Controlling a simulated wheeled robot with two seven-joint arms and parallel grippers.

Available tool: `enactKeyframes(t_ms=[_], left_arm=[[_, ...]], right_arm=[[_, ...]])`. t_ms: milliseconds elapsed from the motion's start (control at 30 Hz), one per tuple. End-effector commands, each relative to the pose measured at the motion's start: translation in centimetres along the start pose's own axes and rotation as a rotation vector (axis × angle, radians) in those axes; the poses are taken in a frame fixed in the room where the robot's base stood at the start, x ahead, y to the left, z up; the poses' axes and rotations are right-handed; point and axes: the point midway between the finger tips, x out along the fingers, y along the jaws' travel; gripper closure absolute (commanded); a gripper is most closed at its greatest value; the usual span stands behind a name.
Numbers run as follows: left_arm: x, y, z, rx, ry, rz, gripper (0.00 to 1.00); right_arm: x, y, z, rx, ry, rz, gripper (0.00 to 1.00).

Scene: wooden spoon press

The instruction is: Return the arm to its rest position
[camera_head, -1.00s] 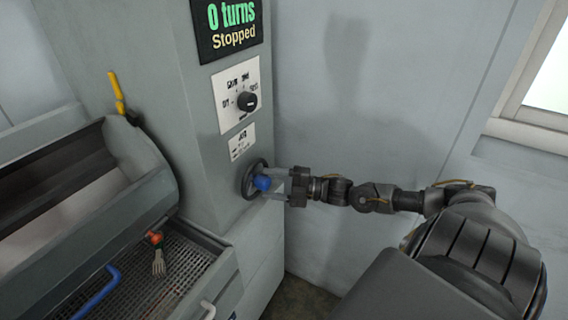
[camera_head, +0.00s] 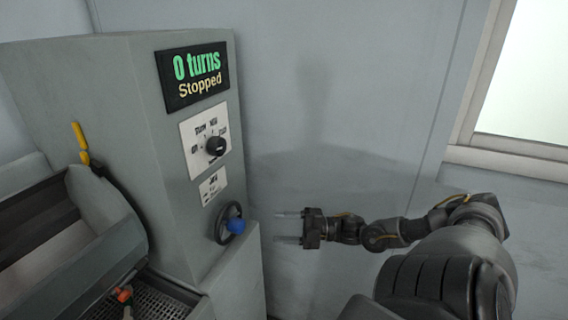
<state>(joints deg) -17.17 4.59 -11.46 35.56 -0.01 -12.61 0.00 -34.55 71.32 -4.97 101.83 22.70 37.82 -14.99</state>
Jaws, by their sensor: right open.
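My right gripper (camera_head: 288,228) is open and empty, its two fingers pointing left. It is apart from the machine, a short way to the right of the small dark handwheel (camera_head: 222,223) with its blue knob (camera_head: 236,226). My right arm comes in from the lower right. The grey machine (camera_head: 165,150) stands at the left. Its display (camera_head: 195,75) reads "0 turns Stopped". Below it is a black rotary dial (camera_head: 216,146) on a white panel. My left gripper does not show.
A yellow handle (camera_head: 79,138) stands on the drum housing at the left. A red-orange item (camera_head: 123,295) lies by the grated tray (camera_head: 160,305) at the bottom. A bare grey wall (camera_head: 340,120) is behind my arm, with a window (camera_head: 525,75) at the right.

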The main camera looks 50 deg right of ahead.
Motion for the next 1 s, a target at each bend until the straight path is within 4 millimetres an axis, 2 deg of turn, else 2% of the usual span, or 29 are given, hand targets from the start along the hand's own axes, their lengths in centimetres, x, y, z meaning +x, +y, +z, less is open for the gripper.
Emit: enactKeyframes(t_ms=[533,667,767,833,867,900,967,1000], left_arm=[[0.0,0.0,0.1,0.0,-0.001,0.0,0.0],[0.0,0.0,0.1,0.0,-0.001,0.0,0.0],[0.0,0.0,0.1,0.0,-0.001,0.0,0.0],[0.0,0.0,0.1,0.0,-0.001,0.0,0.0],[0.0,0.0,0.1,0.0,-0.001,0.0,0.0],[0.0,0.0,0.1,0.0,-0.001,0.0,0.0],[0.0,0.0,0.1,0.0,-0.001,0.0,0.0],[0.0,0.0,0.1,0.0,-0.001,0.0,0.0]], right_arm=[[0.0,-0.1,0.1,0.001,-0.003,0.0,0.39],[-1.1,-1.7,1.8,0.029,-0.078,-0.004,0.39],[-3.4,-5.2,4.9,0.092,-0.228,-0.016,0.39],[-5.8,-9.0,7.3,0.161,-0.37,-0.03,0.39],[-7.0,-10.9,8.2,0.197,-0.434,-0.037,0.39],[-8.6,-13.7,9.2,0.247,-0.52,-0.049,0.39],[-10.9,-17.9,10.1,0.326,-0.642,-0.07,0.39],[-12.4,-20.9,10.3,0.38,-0.719,-0.083,0.39]])
